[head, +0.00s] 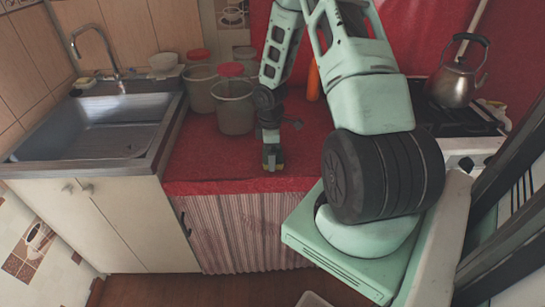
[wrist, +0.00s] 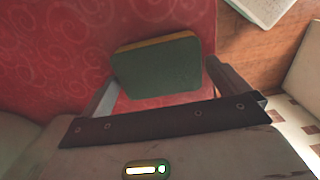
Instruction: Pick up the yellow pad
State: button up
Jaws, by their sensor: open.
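The yellow pad (wrist: 158,68) is a small block with a dark green face and a yellow edge along its far side in the wrist view. It lies on the red oilcloth near the counter's front edge. In the head view only a bit of it (head: 279,168) shows, at the tip of my gripper (head: 271,150). My gripper (wrist: 163,88) is open, with one finger at the left of the pad and the other at its right. I cannot tell whether either finger touches it.
The red counter (head: 220,165) is clear around the pad. Clear buckets with red lids (head: 234,105) stand behind it to the left. A metal sink (head: 95,130) is at the left. A kettle (head: 457,80) stands on the stove at the right. An orange bottle (head: 313,82) is behind my arm.

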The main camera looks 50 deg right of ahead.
jog(key=c, duration=0.9)
jog(key=shift+o, duration=0.2)
jog(key=shift+r, duration=0.1)
notch_tip(320, 180, up, 10)
jog(key=shift+p, duration=0.35)
